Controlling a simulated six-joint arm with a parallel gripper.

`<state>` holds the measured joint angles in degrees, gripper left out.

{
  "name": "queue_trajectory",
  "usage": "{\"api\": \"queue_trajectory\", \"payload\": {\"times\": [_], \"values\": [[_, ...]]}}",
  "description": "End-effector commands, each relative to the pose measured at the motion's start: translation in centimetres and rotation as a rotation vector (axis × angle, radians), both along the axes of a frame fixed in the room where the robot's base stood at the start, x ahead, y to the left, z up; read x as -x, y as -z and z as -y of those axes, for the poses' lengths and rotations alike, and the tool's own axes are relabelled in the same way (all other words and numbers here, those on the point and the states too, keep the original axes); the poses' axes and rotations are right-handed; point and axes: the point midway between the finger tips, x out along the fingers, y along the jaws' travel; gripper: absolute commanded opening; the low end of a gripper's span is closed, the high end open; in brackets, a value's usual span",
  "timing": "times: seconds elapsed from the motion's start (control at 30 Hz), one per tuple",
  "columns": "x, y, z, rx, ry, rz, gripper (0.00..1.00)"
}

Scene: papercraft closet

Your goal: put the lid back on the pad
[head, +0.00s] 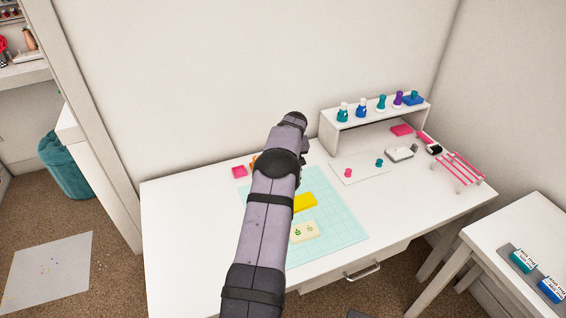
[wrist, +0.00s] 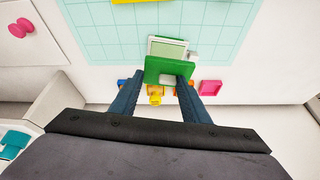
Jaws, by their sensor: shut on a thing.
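In the wrist view my gripper (wrist: 159,77) is shut on a green lid (wrist: 165,66), which sits between its two fingers. Just beyond the lid lies a pale, light-framed rectangle that looks like the open pad (wrist: 168,46), on the edge of the teal grid mat (wrist: 95,35). The lid overlaps the pad's near side in this view; I cannot tell whether they touch. In the head view my arm hides the gripper, the lid and the pad.
A pink pad (wrist: 210,87) and a yellow piece (wrist: 155,95) are close to the fingers. On the mat are a yellow block (head: 305,202) and a stamped card (head: 304,232). A white shelf (head: 375,113) with stamps stands at the back right. The left tabletop is clear.

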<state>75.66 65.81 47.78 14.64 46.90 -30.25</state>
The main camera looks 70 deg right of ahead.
Motion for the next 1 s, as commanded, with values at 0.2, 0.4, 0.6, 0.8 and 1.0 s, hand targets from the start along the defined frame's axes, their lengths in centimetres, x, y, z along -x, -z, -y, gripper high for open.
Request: {"api": "queue_trajectory", "payload": {"times": [0.2, 0.4, 0.6, 0.8, 1.0], "values": [[0.0, 0.4, 0.0, 0.003, -0.001, -0.004, 0.18], [0.0, 1.6, 0.0, 0.003, 0.0, -0.004, 0.18], [0.0, 3.2, 0.0, 0.002, 0.0, -0.004, 0.18], [0.0, 4.5, 0.0, 0.002, 0.0, -0.004, 0.18], [0.0, 5.0, 0.0, 0.003, 0.0, -0.004, 0.18]]}}
